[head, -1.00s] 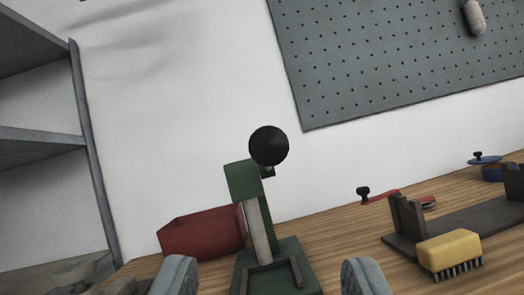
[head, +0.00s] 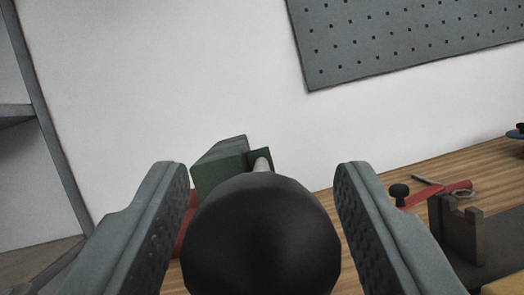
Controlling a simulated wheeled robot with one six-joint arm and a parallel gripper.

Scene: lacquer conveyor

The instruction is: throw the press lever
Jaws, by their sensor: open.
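The press lever's black ball knob (head: 262,240) fills the lower middle of the head view, very close to the camera. A short piece of its pale lever rod (head: 262,163) shows just behind the knob. The green press head (head: 221,165) stands behind it, and the knob hides the rest of the press. My gripper (head: 262,185) is open, with one grey finger on each side of the knob.
A red bin (head: 184,228) is mostly hidden behind the left finger. On the wooden bench (head: 415,185) at right are a red-handled tool (head: 437,195) and a dark bracket (head: 458,229). A grey pegboard (head: 410,40) hangs on the wall; shelving (head: 50,130) stands at left.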

